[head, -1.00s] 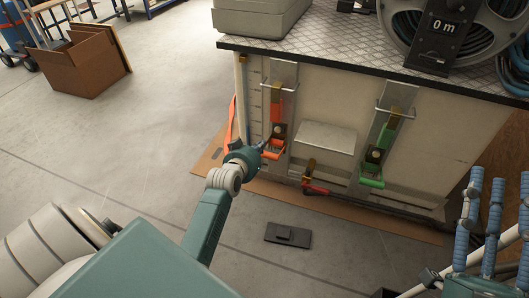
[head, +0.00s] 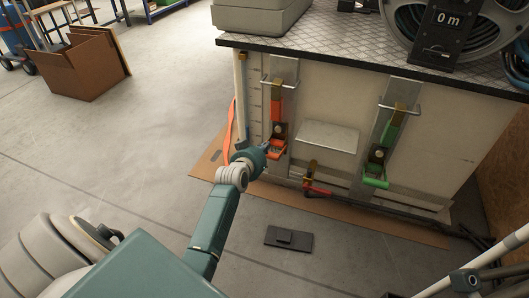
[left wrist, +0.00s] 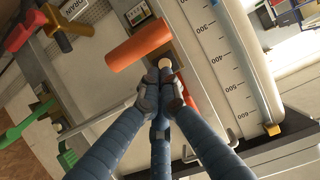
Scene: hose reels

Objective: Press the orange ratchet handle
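The orange ratchet handle (head: 275,152) is at the lower end of the left strap on the cabinet front in the head view. In the left wrist view it is a thick orange bar (left wrist: 138,45) just beyond the fingertips. My left gripper (head: 264,147) is right beside the handle; its fingers are small and partly hidden in the head view. In the left wrist view my left gripper (left wrist: 162,88) has its blue fingers drawn together at the tips, with nothing clearly held. I cannot tell whether they touch the handle. My right gripper is out of view.
A green ratchet handle (head: 376,181) hangs to the right, with a red-handled valve (head: 317,191) between. A silver box (head: 328,136) juts from the cabinet front. A dark flat block (head: 288,237) lies on the floor. Open floor spreads to the left.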

